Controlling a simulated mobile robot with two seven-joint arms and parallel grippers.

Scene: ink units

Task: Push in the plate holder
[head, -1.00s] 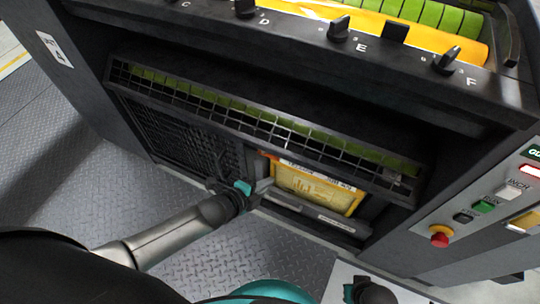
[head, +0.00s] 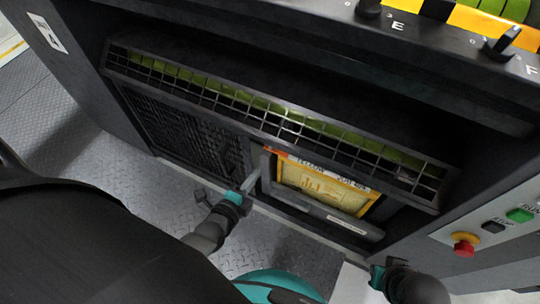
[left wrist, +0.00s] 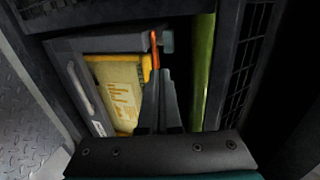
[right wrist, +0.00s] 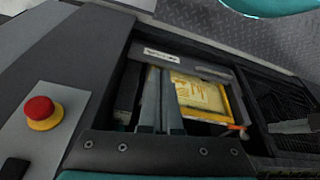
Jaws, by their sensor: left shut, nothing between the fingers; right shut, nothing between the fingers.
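The plate holder is a dark frame with a grey front bar (head: 318,207) and a small white label. It sits in the low opening of the machine, and a yellow-edged plate (head: 322,187) shows behind the bar. The plate also shows in the left wrist view (left wrist: 116,92) and the right wrist view (right wrist: 197,95). An orange tab (left wrist: 154,48) is near the plate's top corner. My left gripper (head: 256,176) is shut and empty at the holder's left end. My right gripper (right wrist: 160,72) is shut and empty, pointing toward the holder's other end; its fingertips are unclear in the head view.
A wire-mesh guard (head: 270,122) hangs above the opening. A dark grille (head: 185,135) is to its left. A control panel with a red stop button (head: 465,244) stands at the right. Patterned metal floor (head: 285,245) is free in front.

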